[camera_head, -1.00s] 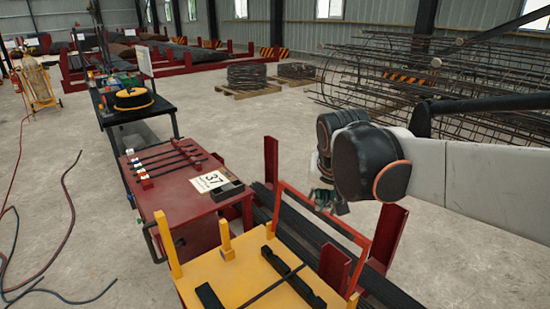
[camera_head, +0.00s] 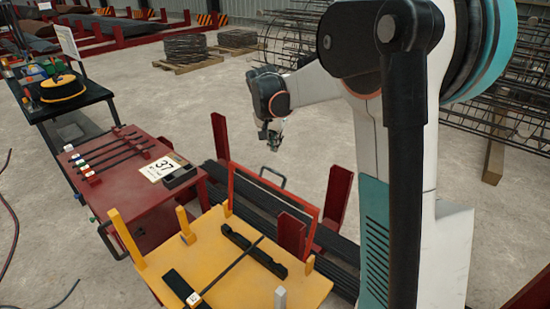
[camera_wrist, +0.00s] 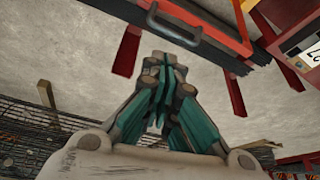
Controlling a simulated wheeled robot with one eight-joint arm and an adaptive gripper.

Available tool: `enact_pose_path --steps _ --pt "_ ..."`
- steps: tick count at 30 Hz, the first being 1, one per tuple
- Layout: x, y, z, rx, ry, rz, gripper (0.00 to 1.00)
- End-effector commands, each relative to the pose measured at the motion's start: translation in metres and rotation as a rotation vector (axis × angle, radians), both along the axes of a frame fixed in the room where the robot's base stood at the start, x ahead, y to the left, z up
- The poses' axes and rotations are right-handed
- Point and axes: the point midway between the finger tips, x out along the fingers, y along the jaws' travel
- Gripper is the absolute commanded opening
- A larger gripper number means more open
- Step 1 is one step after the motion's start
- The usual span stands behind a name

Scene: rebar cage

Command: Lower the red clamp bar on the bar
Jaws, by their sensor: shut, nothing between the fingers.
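The red clamp bar (camera_head: 278,190) is a red frame raised upright at the back edge of the yellow table (camera_head: 237,285). Its dark handle (camera_head: 272,178) shows at its top edge; the frame and handle also show at the top of the wrist view (camera_wrist: 205,22). A thin dark bar (camera_head: 228,269) lies across black supports on the yellow table. My gripper (camera_head: 273,142) is above and behind the clamp bar's top edge, apart from it. In the wrist view my gripper's fingers (camera_wrist: 163,68) are together and empty, with the handle beyond them.
Red posts (camera_head: 338,198) stand around dark bar stock (camera_head: 345,248) behind the yellow table. Yellow posts (camera_head: 124,238) rise from its edges. A red table (camera_head: 115,195) with several rods and a "37" sign (camera_head: 159,168) stands to the left.

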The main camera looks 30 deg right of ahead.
Motion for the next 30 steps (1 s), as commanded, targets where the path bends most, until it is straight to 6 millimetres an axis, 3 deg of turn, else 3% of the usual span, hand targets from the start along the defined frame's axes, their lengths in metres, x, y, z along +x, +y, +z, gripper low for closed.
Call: enact_pose_path --steps 6,12,19,30 --pt "0.031 -0.027 -0.018 -0.001 0.016 -0.114 0.00" --pt "0.049 -0.047 -0.037 -0.004 0.026 -0.201 0.00" --pt "0.057 -0.058 -0.049 -0.005 0.032 -0.251 0.00" --pt "0.058 -0.059 -0.051 -0.006 0.032 -0.256 0.00"
